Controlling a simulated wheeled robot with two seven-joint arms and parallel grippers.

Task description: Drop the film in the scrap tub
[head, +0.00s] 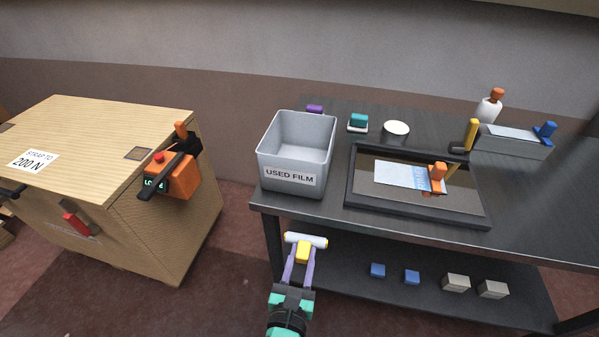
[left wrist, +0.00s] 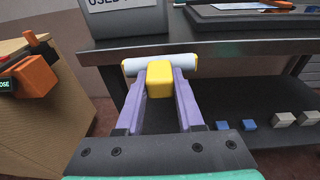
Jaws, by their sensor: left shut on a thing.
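My left gripper (head: 300,256) is shut on a pale roll of film with a yellow block at its middle. The film roll (head: 317,241) lies crosswise at the fingertips, in front of the table's front edge and below the tub. In the left wrist view the film roll (left wrist: 185,63) spans both purple fingers, with the yellow block between them. The scrap tub (head: 297,157) is a grey open box labelled "USED FILM" at the table's left front. It looks empty, though its near floor is hidden. The tub's lower front (left wrist: 122,22) shows above the film in the left wrist view. My right gripper is not in view.
A dark table (head: 510,236) bears a black-framed tray (head: 420,209) with a sheet and orange-handled tool. A white bottle (head: 489,109) and a grey box (head: 510,146) stand behind. A wooden crate (head: 95,135) with an orange device (head: 173,178) stands left. Small blocks lie on the lower shelf.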

